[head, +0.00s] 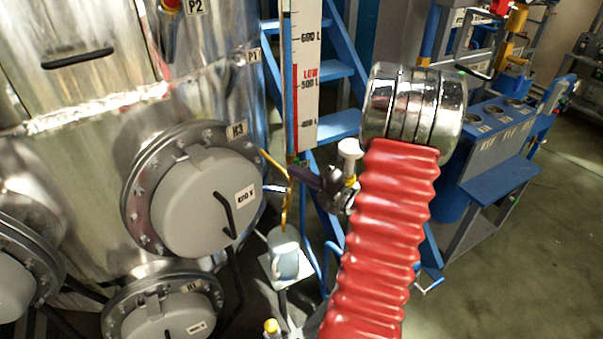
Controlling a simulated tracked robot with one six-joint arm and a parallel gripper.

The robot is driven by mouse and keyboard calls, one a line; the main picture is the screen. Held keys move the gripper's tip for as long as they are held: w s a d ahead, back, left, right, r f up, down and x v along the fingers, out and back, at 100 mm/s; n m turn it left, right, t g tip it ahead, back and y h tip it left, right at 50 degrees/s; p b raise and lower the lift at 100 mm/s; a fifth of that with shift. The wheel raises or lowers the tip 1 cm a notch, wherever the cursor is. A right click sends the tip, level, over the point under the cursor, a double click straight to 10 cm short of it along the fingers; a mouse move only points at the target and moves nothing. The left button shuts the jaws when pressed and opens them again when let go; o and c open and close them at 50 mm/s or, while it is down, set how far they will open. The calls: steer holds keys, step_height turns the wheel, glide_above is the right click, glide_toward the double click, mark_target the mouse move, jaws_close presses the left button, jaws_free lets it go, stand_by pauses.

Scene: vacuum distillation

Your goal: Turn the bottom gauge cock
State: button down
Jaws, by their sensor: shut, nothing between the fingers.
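The level gauge (306,75) is an upright white scale with a red low band and litre marks, right of the steel vessel. At its lower end is the bottom gauge cock (275,189), a small silver fitting beside thin yellow metal parts. My gripper (298,173) is dark and shut, with nothing in it. It comes in from the right, its tips just right of the cock and the yellow parts. I cannot tell whether they touch. My red sleeved arm rises from the bottom and hides what is behind it.
The steel vessel (85,150) with round bolted grey covers fills the left. A pale cup-like container (284,255) stands below the cock. Blue ladder steps (338,125) are close behind the gauge. A blue bench (500,180) stands at right, with open floor beyond.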

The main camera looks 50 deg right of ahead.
steer(key=shift+s, duration=0.1)
stand_by(0.3)
steer(key=s, duration=1.3)
steer(key=shift+s+d+r, duration=0.2)
steer(key=shift+s+d, duration=0.05)
steer(key=shift+s, duration=0.05)
steer(key=shift+s, duration=0.1)
stand_by(0.5)
